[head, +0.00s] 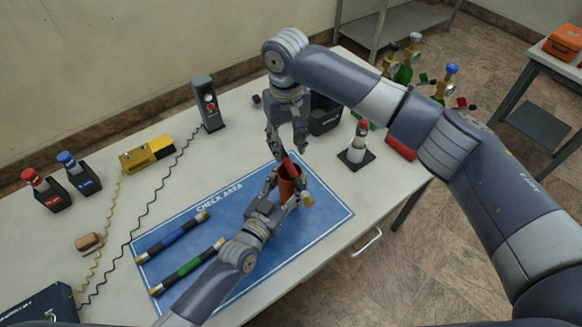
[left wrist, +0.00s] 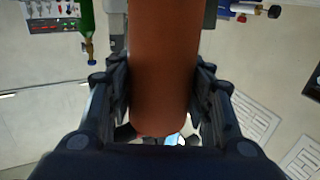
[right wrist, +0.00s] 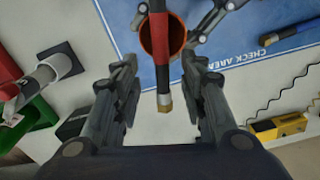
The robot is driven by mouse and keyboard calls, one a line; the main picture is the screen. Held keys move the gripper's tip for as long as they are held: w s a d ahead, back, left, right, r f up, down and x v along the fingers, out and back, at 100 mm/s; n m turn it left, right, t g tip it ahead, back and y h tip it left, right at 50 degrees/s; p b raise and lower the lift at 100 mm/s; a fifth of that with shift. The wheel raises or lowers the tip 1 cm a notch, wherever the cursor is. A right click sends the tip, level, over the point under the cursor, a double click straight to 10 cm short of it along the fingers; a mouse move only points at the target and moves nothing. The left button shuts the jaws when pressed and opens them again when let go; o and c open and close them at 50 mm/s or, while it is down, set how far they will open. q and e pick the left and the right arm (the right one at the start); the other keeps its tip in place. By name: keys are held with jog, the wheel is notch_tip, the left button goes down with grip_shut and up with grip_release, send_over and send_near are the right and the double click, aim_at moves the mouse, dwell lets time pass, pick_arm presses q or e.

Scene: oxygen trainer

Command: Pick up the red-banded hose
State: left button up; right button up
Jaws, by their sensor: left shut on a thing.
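The red-banded hose (right wrist: 162,72) is dark with a red middle and a brass end. In the right wrist view it crosses the mouth of an orange cup (right wrist: 174,32); I cannot tell whether it sits inside it. In the head view the hose's red part (head: 287,162) shows at the cup's upper rim. My left gripper (head: 284,187) is shut on the orange cup (left wrist: 162,75), held over the blue mat. My right gripper (head: 287,143) is open just above; in its wrist view the hose's near end lies between its fingers (right wrist: 160,85), apart from both.
A blue check-area mat (head: 225,225) holds a blue-banded hose (head: 172,235) and a green-banded hose (head: 188,268). A small cone-like stand (head: 358,145), a black box (head: 325,118) and a red block (head: 401,148) stand near the right arm. A yellow device (head: 147,154) lies left.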

aim_at(286, 157)
notch_tip(286, 157, down, 4)
jog(key=shift+a+f, duration=0.1)
jog(key=shift+f, duration=0.05)
grip_shut()
jog(key=shift+w, duration=0.1)
